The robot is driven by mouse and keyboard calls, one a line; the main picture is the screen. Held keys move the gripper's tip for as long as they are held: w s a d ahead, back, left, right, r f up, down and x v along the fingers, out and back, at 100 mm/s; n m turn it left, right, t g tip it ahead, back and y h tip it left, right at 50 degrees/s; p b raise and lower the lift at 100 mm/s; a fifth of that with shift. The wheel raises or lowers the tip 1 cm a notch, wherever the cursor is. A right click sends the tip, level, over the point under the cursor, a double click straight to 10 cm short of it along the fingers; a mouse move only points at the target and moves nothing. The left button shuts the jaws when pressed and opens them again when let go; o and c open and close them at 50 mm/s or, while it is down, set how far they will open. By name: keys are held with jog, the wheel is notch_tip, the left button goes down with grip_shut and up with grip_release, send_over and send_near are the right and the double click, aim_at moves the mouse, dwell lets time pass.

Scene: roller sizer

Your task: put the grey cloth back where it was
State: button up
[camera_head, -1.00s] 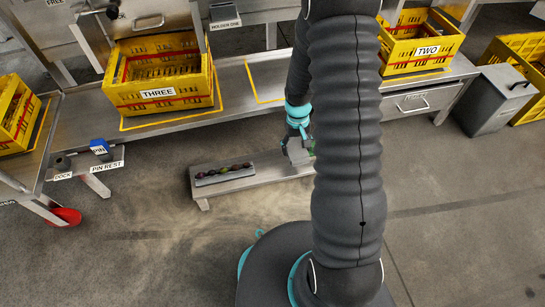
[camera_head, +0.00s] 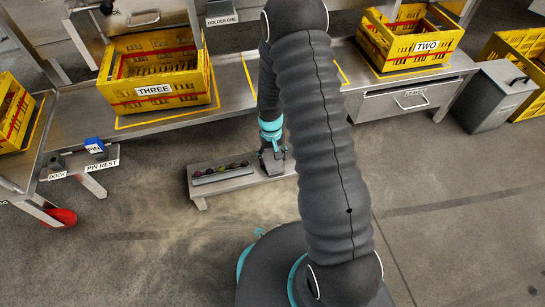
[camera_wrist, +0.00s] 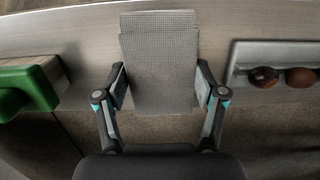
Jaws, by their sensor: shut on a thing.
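The grey cloth (camera_wrist: 160,45) is a folded, textured pad in the middle of the wrist view. My gripper (camera_wrist: 160,82) has one finger at each side edge of it and is shut on it. The cloth lies over or just above the low metal bench; I cannot tell whether it touches the top. In the head view my gripper (camera_head: 272,154) is over the right part of the low bench (camera_head: 245,183), with the cloth (camera_head: 272,167) partly hidden below it.
A grey tray (camera_head: 222,175) of dark round fruits stands left on the bench; it is at right in the wrist view (camera_wrist: 240,62). A green block (camera_wrist: 28,88) is at left there. Yellow crates THREE (camera_head: 155,103) and TWO (camera_head: 400,62) stand on the tables behind.

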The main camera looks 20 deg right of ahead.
jog(key=shift+f, duration=0.15)
jog(key=o, duration=1.1)
